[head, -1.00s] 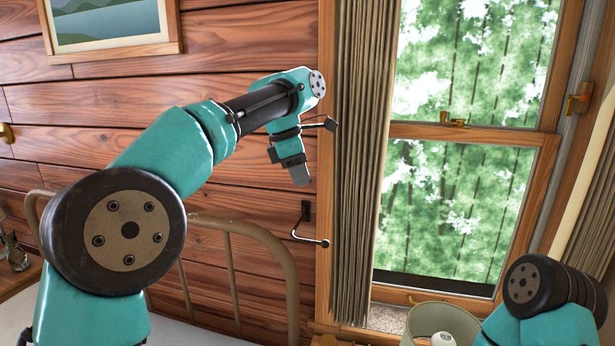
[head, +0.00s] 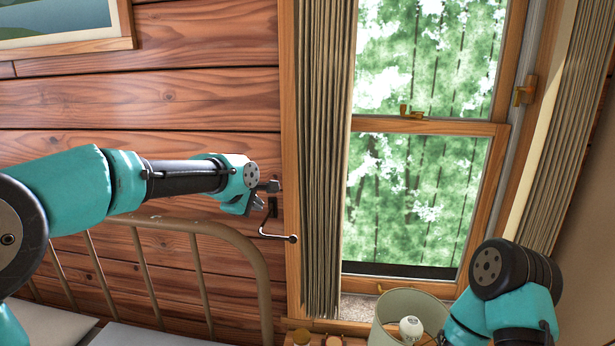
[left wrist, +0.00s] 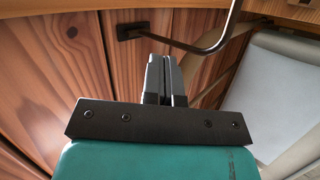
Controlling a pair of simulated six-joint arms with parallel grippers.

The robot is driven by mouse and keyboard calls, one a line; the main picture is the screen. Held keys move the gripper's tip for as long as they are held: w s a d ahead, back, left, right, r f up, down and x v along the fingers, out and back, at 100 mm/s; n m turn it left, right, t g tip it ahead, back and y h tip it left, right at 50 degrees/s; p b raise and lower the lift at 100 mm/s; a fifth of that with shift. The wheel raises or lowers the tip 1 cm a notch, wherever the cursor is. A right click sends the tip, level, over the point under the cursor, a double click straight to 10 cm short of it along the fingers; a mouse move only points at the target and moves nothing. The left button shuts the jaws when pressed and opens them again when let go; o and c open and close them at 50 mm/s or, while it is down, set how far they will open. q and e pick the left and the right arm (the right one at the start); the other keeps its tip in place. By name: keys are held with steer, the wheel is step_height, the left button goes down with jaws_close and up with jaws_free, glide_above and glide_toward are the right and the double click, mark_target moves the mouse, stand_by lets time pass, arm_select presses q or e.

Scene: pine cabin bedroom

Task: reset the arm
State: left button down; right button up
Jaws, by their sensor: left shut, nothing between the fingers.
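My left arm reaches in from the left in the head view, in front of the plank wall, and its forearm is roughly level. My left gripper (head: 257,208) is partly hidden behind its own wrist and points away toward the wall. In the left wrist view the two dark fingers (left wrist: 165,78) are together, with nothing between them. A dark metal wall hook (head: 277,236) with a ball end is close by the gripper in the picture; its rod also shows in the left wrist view (left wrist: 190,45). Whether they touch I cannot tell. Part of my right arm shows at lower right; its gripper is outside the picture.
A metal bed frame (head: 200,285) stands below my left arm, with pale bedding (head: 140,335). A pleated curtain (head: 322,160) and a window (head: 420,200) are to the right. A lampshade (head: 392,312) stands below the window beside my right arm. A picture frame (head: 125,25) hangs upper left.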

arm_select(q)
steer(key=s+a+f+m, duration=0.2)
steer(key=s+f+m, duration=0.15)
steer(key=f, duration=0.75)
steer(key=s+a+f+m, duration=0.25)
steer(key=s+f, duration=0.25)
steer(key=f, duration=0.5)
steer(key=s+a+f+m, duration=0.3)
steer(key=s+f, duration=0.1)
steer(key=f, duration=0.7)
steer(key=s+a+f+m+g+y, duration=0.1)
steer(key=s+f+g, duration=0.5)
steer(key=s+f, duration=1.5)
steer(key=shift+s+a+f+m+g, duration=0.2)
steer(key=shift+s+a+m+g, duration=0.3)
steer(key=shift+m, duration=0.3)
